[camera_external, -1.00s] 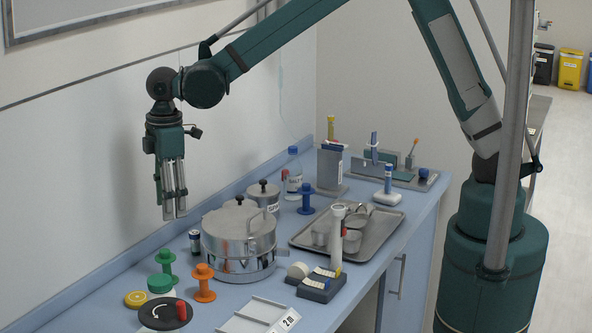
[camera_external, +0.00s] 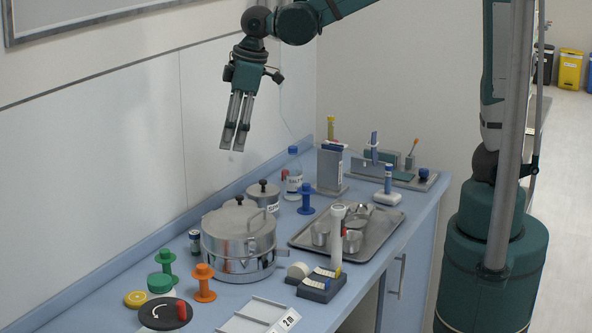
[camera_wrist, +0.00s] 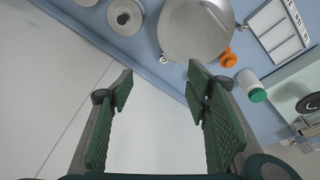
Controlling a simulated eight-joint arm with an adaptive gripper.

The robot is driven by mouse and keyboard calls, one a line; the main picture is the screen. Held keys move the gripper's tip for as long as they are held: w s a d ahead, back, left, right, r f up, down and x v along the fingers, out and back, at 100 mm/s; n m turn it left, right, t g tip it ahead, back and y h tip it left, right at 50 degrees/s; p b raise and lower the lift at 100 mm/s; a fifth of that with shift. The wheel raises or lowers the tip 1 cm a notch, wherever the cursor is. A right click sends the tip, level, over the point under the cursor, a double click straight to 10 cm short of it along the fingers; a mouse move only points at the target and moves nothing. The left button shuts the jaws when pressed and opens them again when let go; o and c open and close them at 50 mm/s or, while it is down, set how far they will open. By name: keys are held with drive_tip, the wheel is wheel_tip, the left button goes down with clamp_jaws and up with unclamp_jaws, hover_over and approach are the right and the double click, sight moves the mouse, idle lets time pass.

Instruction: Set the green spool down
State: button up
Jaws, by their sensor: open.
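The green spool (camera_external: 166,262) stands upright on the blue counter, between the back wall and the orange spool (camera_external: 204,283). It is free of my gripper. My gripper (camera_external: 234,146) is open and empty, high above the back of the counter, above and to the right of the green spool in the external view.
A large steel drum (camera_external: 239,240) stands right of the spools. A green-lidded jar (camera_external: 160,283), a yellow roll (camera_external: 136,299) and a dark turntable (camera_external: 165,314) crowd the front left. A blue spool (camera_external: 306,200) and a metal tray (camera_external: 385,236) lie farther right. The air around my gripper is clear.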

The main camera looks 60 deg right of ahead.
drive_tip(key=s+d+r+m+t+h, duration=0.1)
drive_tip(key=s+d+m+t, duration=0.3)
drive_tip(key=s+d, duration=1.8)
drive_tip(key=s+m, duration=0.1)
drive_tip(key=m, duration=0.2)
drive_tip(key=shift+s+d+m+t, duration=0.3)
